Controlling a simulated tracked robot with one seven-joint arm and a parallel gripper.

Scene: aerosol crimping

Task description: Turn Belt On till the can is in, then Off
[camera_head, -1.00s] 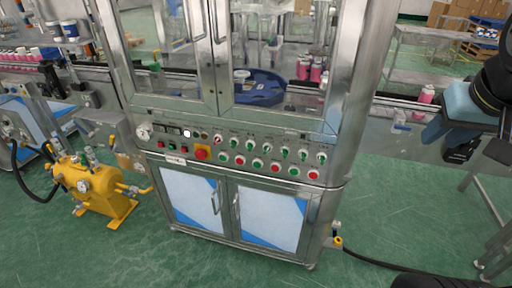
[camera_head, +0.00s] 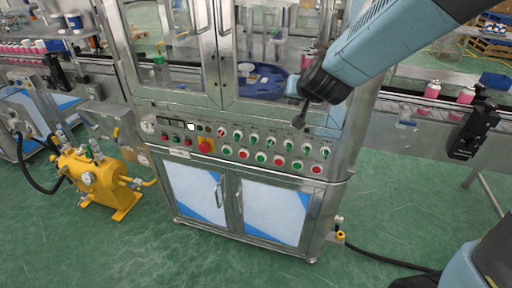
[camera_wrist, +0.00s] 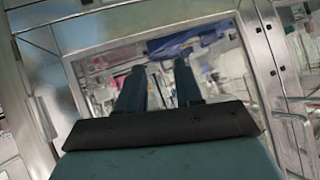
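The control panel (camera_head: 190,148) spans the front of the steel machine, with rotary knobs (camera_head: 270,141) above a row of red and green buttons (camera_head: 260,157). Labels are too small to read, so I cannot tell which control is Belt. My gripper (camera_head: 300,121) hangs just above the panel's right part, apart from the knobs. In the wrist view its two fingers (camera_wrist: 158,88) stand apart with nothing between them. Pink cans (camera_head: 432,90) stand on the conveyor right of the machine. A blue turntable (camera_head: 262,82) shows through the glass; my arm hides part of the interior.
A red emergency button (camera_head: 205,145) sits at the panel's left. Steel cabinet doors (camera_head: 233,206) are below. A yellow pump unit (camera_head: 92,182) stands on the floor at left. The conveyor (camera_head: 405,100) runs out to the right. Floor in front is clear.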

